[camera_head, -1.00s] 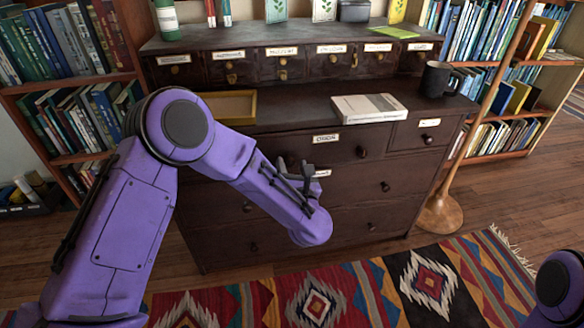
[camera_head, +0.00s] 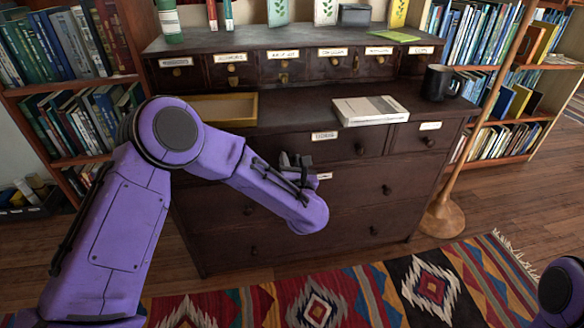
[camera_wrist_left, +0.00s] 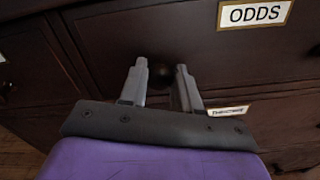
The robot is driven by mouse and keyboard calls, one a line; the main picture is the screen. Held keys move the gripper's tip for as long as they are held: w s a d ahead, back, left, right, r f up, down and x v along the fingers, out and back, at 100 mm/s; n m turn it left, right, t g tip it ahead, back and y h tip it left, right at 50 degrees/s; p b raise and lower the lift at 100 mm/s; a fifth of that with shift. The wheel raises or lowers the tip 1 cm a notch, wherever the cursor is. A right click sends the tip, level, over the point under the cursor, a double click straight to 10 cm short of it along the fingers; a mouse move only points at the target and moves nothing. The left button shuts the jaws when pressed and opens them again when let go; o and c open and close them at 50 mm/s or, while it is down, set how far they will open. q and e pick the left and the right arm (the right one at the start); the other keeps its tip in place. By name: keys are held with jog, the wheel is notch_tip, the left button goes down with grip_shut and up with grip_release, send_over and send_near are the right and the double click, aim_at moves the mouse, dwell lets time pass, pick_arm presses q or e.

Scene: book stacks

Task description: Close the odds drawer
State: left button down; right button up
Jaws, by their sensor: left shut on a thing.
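The odds drawer (camera_wrist_left: 130,30) is a dark wood drawer front with an "ODDS" label (camera_wrist_left: 254,14) in the left wrist view. In the head view its front (camera_head: 340,149) is on the left of the chest's upper row, below the top, and looks nearly flush with the chest; I cannot tell whether a small gap is left. My left gripper (camera_head: 295,158) is at the drawer front. In the left wrist view its fingers (camera_wrist_left: 160,78) stand either side of a dark round knob (camera_wrist_left: 161,74), shut on it. My arm hides the drawer's left part. My right gripper is out of view.
The dark chest (camera_head: 280,120) carries a shallow yellow-rimmed tray (camera_head: 223,109), a white book (camera_head: 370,109) and a black mug (camera_head: 441,82). Bookshelves flank it. A wooden stand (camera_head: 443,218) is at its right, a patterned rug (camera_head: 390,285) in front.

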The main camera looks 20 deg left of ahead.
pick_arm(q)
jog(key=c, duration=0.8)
grip_release()
jog(key=shift+w+a+r, duration=0.1)
jog(key=shift+w, duration=0.05)
jog(key=shift+c, duration=0.2)
jog(key=shift+o, duration=0.3)
jog(key=p+v, duration=0.1)
jog(key=v, duration=0.9)
jog(key=shift+s, duration=0.2)
